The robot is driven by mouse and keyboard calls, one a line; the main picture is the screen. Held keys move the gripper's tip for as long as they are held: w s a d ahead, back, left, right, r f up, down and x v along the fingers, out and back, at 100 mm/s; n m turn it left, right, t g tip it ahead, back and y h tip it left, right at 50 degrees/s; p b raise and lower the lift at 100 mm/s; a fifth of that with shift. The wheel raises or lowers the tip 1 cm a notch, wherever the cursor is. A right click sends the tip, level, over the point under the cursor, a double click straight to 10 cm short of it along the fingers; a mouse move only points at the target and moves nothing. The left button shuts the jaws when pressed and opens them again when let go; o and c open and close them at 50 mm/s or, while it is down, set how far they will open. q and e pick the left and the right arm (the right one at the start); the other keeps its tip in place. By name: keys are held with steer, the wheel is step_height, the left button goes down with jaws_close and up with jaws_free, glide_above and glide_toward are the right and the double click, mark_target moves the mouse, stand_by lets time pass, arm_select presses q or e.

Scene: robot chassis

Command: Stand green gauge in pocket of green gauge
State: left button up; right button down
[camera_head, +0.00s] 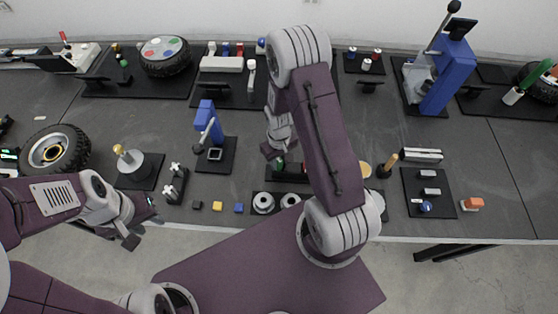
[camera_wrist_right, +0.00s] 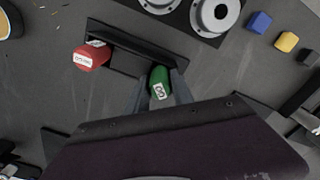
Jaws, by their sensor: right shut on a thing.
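The green gauge (camera_wrist_right: 158,83) is a small green block with a white label. It sits between the fingertips of my right gripper (camera_wrist_right: 160,92), which is shut on it. In the head view the green gauge (camera_head: 280,162) shows as a small patch below my right gripper (camera_head: 275,148). A black holder (camera_wrist_right: 128,48) with a raised wall lies beside the gauge in the wrist view, and a red gauge (camera_wrist_right: 90,56) is at its left end. The green gauge's pocket cannot be made out. My left gripper (camera_head: 140,224) is open and empty near the table's front edge.
Grey ring parts (camera_wrist_right: 215,14) on a black base are close to the holder. Blue (camera_head: 239,207), yellow (camera_head: 217,206) and black (camera_head: 196,205) cubes lie along the front edge. A blue press (camera_head: 209,122) stands to the left. My right arm hides the table's middle right.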

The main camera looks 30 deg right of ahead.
steer(key=shift+f, duration=0.35)
stand_by(0.5)
steer(key=shift+c, duration=2.3)
jaws_free()
step_height(320, 180, up, 9)
steer(key=p, duration=0.7)
steer(key=shift+r+p, duration=0.1)
steer(key=shift+p, duration=0.2)
